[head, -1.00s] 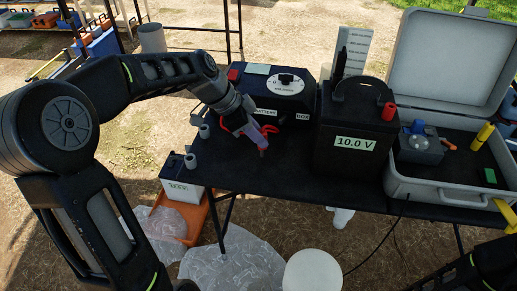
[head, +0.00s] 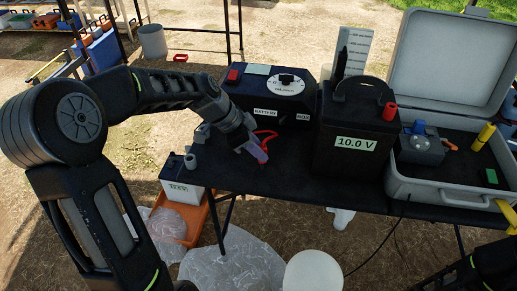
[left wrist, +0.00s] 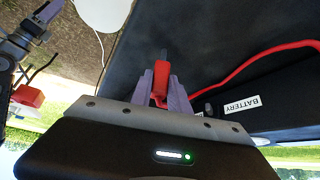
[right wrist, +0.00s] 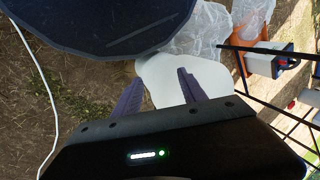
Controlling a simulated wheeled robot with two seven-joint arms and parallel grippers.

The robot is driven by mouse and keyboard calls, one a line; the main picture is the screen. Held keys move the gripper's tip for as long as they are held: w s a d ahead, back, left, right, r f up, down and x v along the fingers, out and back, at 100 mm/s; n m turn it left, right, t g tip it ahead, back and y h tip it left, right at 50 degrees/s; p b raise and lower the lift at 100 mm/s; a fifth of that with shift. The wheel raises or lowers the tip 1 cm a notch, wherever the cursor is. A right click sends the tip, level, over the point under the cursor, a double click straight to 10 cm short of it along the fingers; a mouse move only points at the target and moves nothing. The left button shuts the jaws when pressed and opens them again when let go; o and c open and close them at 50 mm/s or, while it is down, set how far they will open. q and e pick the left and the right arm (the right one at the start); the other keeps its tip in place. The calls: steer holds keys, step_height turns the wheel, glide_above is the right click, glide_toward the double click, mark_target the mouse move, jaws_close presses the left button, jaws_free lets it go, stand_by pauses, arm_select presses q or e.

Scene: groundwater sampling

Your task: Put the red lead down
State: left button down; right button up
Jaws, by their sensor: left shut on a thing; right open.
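The red lead (head: 267,134) has a red clip end (left wrist: 161,76) with a dark tip, seen between the purple fingers in the left wrist view. My left gripper (head: 263,156) is shut on this end, over the black table top (head: 285,180), near its front left part. Whether the tip touches the table I cannot tell. The red cable curves back toward the black battery box (head: 277,95) and shows at right in the left wrist view. My right gripper (right wrist: 158,92) is open and empty, away from the lead.
A black 10.0 V battery (head: 355,130) with a red terminal stands right of the box. An open grey case (head: 440,192) is at the right. The table front between gripper and battery is clear.

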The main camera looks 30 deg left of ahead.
arm_select(q)
steer(key=shift+f+b, duration=0.45)
steer(key=c, duration=1.3)
jaws_free()
steer(key=shift+o, duration=0.2)
steer(key=shift+r+p, duration=0.5)
steer(key=shift+p, duration=0.1)
steer(key=shift+r+p, duration=0.4)
steer(key=shift+p, duration=0.05)
steer(key=v, duration=1.1)
steer(key=shift+s+r, duration=0.15)
steer(key=shift+r, duration=0.1)
steer(key=shift+a, duration=0.15)
steer(key=shift+f, duration=0.1)
